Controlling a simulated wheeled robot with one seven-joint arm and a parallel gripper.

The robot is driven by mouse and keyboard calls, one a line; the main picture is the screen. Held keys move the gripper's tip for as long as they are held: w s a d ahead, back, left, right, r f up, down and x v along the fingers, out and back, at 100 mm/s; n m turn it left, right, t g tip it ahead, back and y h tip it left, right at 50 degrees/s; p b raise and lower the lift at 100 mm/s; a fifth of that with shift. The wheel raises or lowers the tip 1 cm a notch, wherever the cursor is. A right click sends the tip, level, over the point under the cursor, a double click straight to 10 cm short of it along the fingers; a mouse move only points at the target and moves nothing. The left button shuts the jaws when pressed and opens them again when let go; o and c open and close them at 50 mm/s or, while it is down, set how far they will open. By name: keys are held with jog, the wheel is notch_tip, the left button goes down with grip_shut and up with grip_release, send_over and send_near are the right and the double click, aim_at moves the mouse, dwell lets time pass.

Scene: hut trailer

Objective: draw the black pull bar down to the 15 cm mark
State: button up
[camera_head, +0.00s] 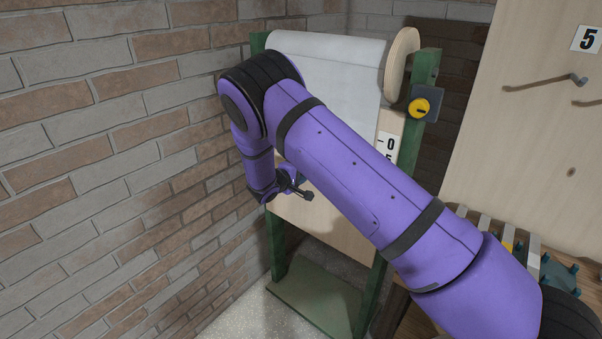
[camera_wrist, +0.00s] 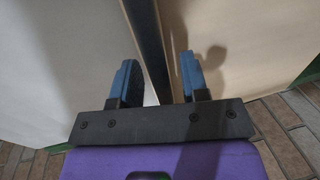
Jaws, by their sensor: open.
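The black pull bar (camera_wrist: 147,35) runs between the two blue fingers of my gripper (camera_wrist: 157,72) in the wrist view. The fingers are open, one on each side of the bar, with gaps visible; I cannot tell how deep the bar sits between them. The pale sheet (camera_wrist: 70,60) lies on one side of the bar and the wooden board (camera_wrist: 245,40) on the other. In the head view the white sheet (camera_head: 345,75) hangs from its roller, and my arm hides the bar. The scale (camera_head: 388,148) shows 0 and part of a 5; the 15 cm mark is hidden.
The green frame (camera_head: 425,75) carries a round wooden roller end (camera_head: 402,60) and a yellow knob (camera_head: 420,107). A brick wall (camera_head: 110,150) stands close on the left. A pegboard with metal hooks (camera_head: 545,82) is at the right.

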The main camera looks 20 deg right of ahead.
jog(key=v, duration=1)
jog(key=shift+s+a, duration=0.2)
jog(key=shift+a, duration=0.15)
jog(key=shift+r, duration=0.1)
jog(key=s+d+r+m+g+y, duration=0.35)
jog(key=s+d+r, duration=0.5)
jog(key=r, duration=0.35)
jog(key=s+d+r+m+g+y, duration=0.2)
jog(key=s+d+r+m+g, duration=0.15)
jog(key=s+d+r, duration=0.65)
jog(key=s+a+r+t+y, duration=0.1)
jog(key=s+r+y, duration=0.2)
jog(key=s, duration=0.9)
jog(key=s+a+r+t+y, duration=0.1)
jog(key=s+r+y, duration=0.3)
jog(key=s, duration=0.9)
jog(key=shift+r+t, duration=0.6)
jog(key=shift+r, duration=1.3)
